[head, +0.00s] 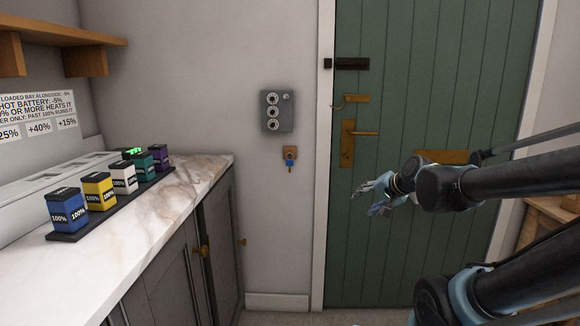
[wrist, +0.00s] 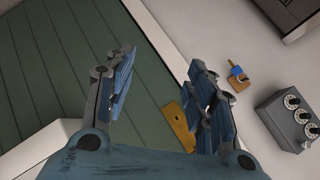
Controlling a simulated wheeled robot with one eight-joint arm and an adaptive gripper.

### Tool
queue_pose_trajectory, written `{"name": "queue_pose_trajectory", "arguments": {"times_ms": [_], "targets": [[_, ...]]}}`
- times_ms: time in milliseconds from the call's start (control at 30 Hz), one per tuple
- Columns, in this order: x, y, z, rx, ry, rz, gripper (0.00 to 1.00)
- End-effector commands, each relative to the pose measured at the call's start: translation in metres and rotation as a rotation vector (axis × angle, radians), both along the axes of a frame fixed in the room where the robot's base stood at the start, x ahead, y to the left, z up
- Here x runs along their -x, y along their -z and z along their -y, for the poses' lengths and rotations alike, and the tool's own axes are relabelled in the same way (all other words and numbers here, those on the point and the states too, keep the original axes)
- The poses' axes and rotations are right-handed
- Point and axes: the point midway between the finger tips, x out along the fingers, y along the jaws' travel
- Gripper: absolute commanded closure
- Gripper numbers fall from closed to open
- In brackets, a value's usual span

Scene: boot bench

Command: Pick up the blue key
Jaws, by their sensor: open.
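The blue key (head: 289,167) hangs on a small wooden and brass hook plate (head: 289,153) on the wall, below a grey dial box and left of the green door. In the wrist view the key (wrist: 236,70) shows small beside its hook plate (wrist: 239,82), beyond the right finger. My gripper (head: 372,195) is in front of the door, to the right of the key and apart from it. In the wrist view my gripper (wrist: 160,90) has its two fingers spread with nothing between them.
The grey dial box (head: 277,111) is above the key. The green door (head: 430,110) has a brass handle (head: 360,133) and lock plate. A marble counter (head: 150,215) at left holds several coloured batteries on a dark tray (head: 75,235). The wall around the key is clear.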

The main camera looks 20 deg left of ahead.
Motion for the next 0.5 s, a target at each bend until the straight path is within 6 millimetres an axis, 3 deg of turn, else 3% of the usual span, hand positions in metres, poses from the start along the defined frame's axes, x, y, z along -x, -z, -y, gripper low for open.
{"name": "queue_pose_trajectory", "arguments": {"times_ms": [33, 200, 500], "targets": [[-0.013, -0.014, -0.023, -0.085, 0.013, 0.018, 0.50], [-0.047, -0.062, -0.086, -0.401, 0.093, 0.041, 0.50], [-0.087, -0.124, -0.174, -0.966, 0.257, -0.044, 0.50]]}}
